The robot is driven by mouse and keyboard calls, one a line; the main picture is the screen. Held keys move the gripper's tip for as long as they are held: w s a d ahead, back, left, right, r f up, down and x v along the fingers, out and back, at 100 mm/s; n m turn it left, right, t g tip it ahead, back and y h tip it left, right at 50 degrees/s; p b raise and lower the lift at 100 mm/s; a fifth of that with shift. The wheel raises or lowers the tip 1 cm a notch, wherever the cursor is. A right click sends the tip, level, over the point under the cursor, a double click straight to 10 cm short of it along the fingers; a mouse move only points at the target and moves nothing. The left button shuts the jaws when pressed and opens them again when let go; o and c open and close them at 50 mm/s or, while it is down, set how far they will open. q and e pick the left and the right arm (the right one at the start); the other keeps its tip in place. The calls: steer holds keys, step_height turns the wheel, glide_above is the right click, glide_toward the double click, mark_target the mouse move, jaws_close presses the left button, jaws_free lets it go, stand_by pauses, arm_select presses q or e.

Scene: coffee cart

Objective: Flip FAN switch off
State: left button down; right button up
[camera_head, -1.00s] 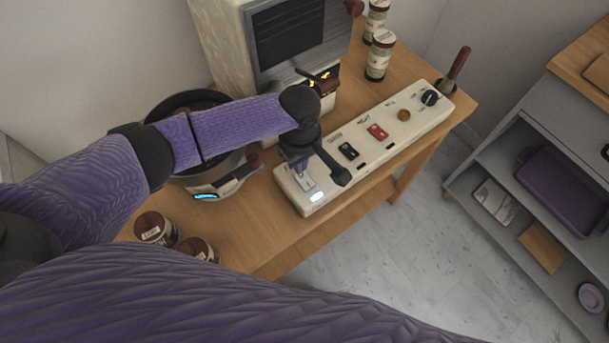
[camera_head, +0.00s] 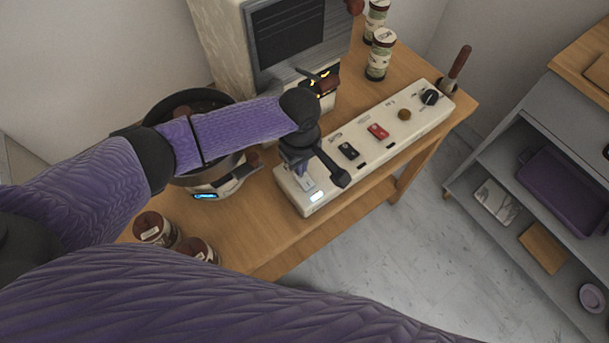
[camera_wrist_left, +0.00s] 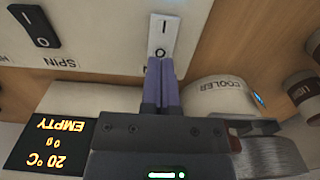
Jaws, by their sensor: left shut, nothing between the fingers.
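A long cream control panel (camera_head: 407,137) with a row of switches lies on the wooden cart. At its near left end is a white rocker switch (camera_head: 308,184), marked 1 and O; it also shows in the left wrist view (camera_wrist_left: 162,37). I cannot read a FAN label on it. My left gripper (camera_head: 303,171) is over this switch. In the left wrist view its two purple fingers (camera_wrist_left: 162,62) are shut and empty, with the tips at the O end of the switch. I cannot tell whether they touch it. My right gripper is not in view.
A black SPIN switch (camera_wrist_left: 33,26), a red switch (camera_head: 378,131) and a black knob (camera_head: 430,97) share the panel. The COOLER bowl (camera_head: 230,182) stands left of the gripper, and the large machine (camera_head: 298,40) behind. Jars (camera_head: 156,229) stand at the front left.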

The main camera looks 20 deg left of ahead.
arm_select(q)
steer(key=shift+f+b, duration=0.35)
steer(key=shift+f, duration=0.4)
stand_by(0.3)
steer(key=shift+r+p, duration=0.3)
steer(key=shift+p, duration=0.05)
step_height(320, 180, up, 6)
steer(key=p, duration=0.6)
steer(key=shift+f+p, duration=0.1)
steer(key=shift+p, duration=0.25)
steer(key=shift+r+p, duration=0.4)
steer(key=shift+p, duration=0.1)
steer(key=shift+f, duration=0.1)
